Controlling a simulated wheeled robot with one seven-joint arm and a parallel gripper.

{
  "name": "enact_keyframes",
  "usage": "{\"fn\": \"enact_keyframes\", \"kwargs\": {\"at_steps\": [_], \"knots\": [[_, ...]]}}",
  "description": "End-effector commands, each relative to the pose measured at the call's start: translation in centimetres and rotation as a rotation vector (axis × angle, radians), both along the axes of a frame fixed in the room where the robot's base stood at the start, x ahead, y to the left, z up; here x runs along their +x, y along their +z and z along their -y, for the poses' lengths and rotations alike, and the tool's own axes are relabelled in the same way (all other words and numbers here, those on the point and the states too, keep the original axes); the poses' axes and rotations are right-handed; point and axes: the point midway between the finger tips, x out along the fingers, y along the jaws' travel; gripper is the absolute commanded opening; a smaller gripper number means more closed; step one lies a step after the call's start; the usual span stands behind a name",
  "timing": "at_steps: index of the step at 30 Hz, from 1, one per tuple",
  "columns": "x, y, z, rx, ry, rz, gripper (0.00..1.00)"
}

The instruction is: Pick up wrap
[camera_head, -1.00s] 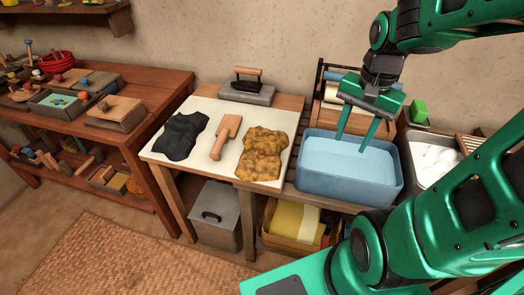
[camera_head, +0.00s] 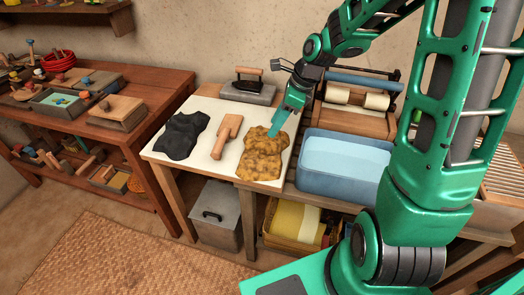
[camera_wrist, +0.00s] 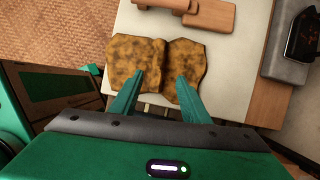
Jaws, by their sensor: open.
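A mustard-brown mottled cloth wrap (camera_head: 262,160) lies rumpled on the right of a pale-topped table (camera_head: 220,178). It also shows in the wrist view (camera_wrist: 135,58), spread beyond my fingertips. My gripper (camera_head: 275,131) is open above the wrap's far right part. In the wrist view my gripper (camera_wrist: 160,76) has its two fingers apart, with the cloth's fold between and beyond the tips. I cannot tell whether the tips touch the cloth. A dark folded cloth (camera_head: 181,136) lies at the left of the same table.
A wooden paddle (camera_head: 226,136) lies between the two cloths. A flat iron (camera_head: 248,84) stands on a grey block behind. A blue basin (camera_head: 343,162) of water is close on the right, with a roller device (camera_head: 352,105) behind it.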

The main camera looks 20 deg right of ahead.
Motion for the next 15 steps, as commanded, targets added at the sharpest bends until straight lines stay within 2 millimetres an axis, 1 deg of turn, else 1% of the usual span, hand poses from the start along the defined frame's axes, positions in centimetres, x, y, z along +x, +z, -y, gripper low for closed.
{"fn": "enact_keyframes", "kwargs": {"at_steps": [1, 4, 11, 15], "knots": [[0.0, -0.8, -0.3, 0.002, 0.002, -0.004, 0.42], [0.3, -2.0, -0.7, 0.0, 0.0, -0.004, 0.42], [0.6, -3.3, -1.2, -0.001, 0.002, -0.002, 0.42], [0.9, -4.9, -2.0, 0.0, 0.002, -0.003, 0.42]]}}
